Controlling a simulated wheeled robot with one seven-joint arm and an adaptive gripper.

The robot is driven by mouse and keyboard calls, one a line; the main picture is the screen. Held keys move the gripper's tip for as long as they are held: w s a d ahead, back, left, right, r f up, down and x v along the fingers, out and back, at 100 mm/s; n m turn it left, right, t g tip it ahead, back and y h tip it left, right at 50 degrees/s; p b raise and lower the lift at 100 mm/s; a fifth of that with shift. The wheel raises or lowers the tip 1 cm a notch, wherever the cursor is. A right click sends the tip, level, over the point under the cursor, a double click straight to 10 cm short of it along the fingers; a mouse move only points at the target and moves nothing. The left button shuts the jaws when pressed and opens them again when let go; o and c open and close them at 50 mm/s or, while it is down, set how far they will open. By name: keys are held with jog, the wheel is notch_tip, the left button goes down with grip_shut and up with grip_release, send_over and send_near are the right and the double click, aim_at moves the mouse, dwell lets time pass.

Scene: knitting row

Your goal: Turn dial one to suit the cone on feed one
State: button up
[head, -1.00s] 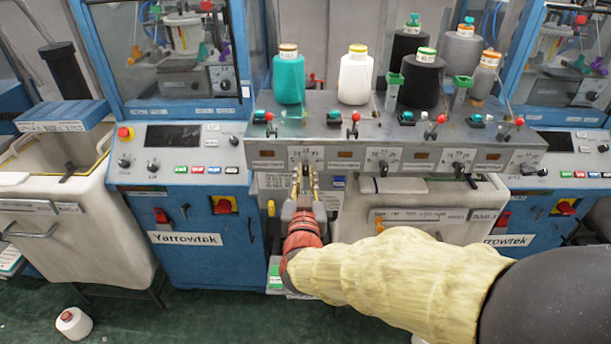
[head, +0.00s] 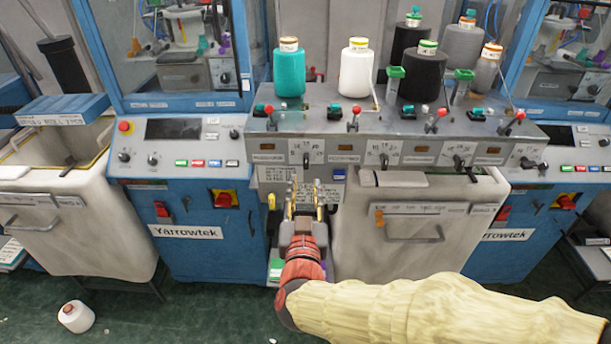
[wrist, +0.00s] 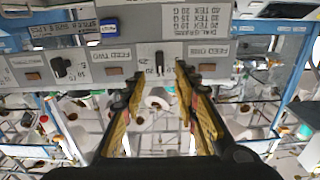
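Dial one (head: 306,159), a white plate with a dark upright knob, is the leftmost dial on the grey feed rail. It also shows in the upside-down wrist view (wrist: 160,63), beside the FEED ONE label (wrist: 208,51). The teal cone (head: 289,74) stands on the rail's left end, above that label; its own label is too small to read. My gripper (head: 305,190) is open and empty, below and in front of dial one. In the wrist view its yellow-sided fingers (wrist: 156,78) are parted, with the knob showing between their tips, apart from them.
A grams-and-TEX chart (wrist: 192,17) shows upside down in the wrist view. Dial two (wrist: 66,68) sits beside FEED TWO. A white cone (head: 356,72) and a black cone (head: 422,75) stand further right. Red-knobbed levers (head: 355,112) line the rail. A cream bin (head: 400,245) stands below.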

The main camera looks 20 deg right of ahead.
jog(key=shift+v, duration=2.1)
